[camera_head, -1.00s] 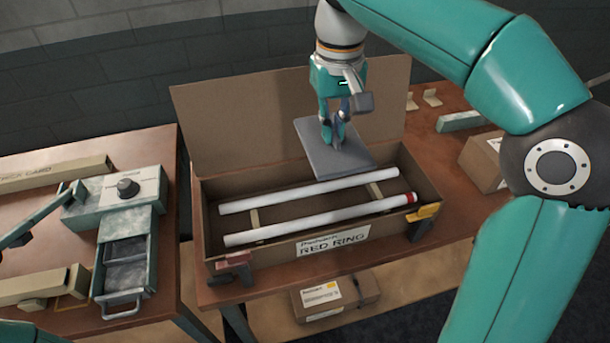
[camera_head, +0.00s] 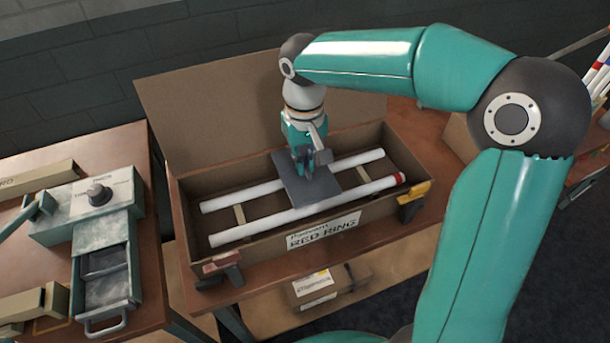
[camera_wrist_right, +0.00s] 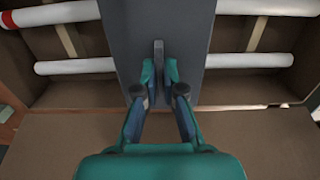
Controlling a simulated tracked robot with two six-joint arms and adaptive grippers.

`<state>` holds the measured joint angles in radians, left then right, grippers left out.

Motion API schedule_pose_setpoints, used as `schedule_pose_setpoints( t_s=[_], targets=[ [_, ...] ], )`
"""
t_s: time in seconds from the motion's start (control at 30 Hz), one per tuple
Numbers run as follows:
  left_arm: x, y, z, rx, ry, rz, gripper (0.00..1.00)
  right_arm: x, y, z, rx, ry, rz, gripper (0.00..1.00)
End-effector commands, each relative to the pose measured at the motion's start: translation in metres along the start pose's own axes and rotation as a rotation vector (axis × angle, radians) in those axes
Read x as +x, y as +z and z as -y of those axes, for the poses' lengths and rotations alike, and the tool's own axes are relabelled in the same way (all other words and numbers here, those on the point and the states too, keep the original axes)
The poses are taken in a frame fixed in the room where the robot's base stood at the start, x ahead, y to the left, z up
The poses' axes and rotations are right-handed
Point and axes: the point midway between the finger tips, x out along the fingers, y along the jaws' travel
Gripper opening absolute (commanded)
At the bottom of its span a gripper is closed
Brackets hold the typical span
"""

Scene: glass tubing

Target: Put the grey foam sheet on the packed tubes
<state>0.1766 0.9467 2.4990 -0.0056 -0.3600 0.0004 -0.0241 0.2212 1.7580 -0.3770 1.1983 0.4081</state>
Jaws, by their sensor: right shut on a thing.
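The grey foam sheet (camera_head: 312,190) is held in my right gripper (camera_head: 303,164) inside the long cardboard box (camera_head: 250,242). The fingers are shut on a small upright tab on the sheet, which shows in the right wrist view (camera_wrist_right: 158,62). Two white tubes lie along the box: the front tube (camera_head: 250,228) with a red ring at its right end, and the rear tube (camera_head: 235,198). The sheet lies across the middle of both tubes. I cannot tell whether it touches them. In the head view, my left gripper cannot be made out.
The box stands on a brown table with its lid (camera_head: 220,115) raised at the back. A yellow clip (camera_head: 412,198) and a red-topped clamp (camera_head: 220,265) are at its front corners. A grey drawer unit (camera_head: 105,270) stands on the left table. Another carton (camera_head: 325,288) lies below.

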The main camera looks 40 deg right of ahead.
Motion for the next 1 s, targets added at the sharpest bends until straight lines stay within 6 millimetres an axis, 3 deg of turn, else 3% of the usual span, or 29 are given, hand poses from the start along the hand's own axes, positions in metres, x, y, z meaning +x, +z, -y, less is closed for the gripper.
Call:
schedule_pose_setpoints(
  t_s=[0.17,0.4,0.8,0.9,1.0],
  targets=[
    [0.001,0.000,0.000,0.000,0.000,0.000,1.00,0.012,0.000,0.000,0.000,0.000,0.001,0.00],
    [0.001,0.000,0.000,0.000,0.000,0.000,1.00,0.044,0.000,0.000,-0.001,0.000,0.002,0.00],
    [0.004,0.000,0.001,0.000,0.000,0.000,1.00,0.051,-0.001,0.001,-0.002,-0.001,-0.001,0.00],
    [0.003,0.000,0.001,0.000,0.000,0.000,1.00,0.050,-0.001,0.001,-0.002,-0.001,-0.001,0.21],
    [0.003,0.000,0.001,0.000,0.000,0.000,1.00,0.050,-0.001,0.001,-0.003,-0.001,-0.001,0.32]
  ],
)
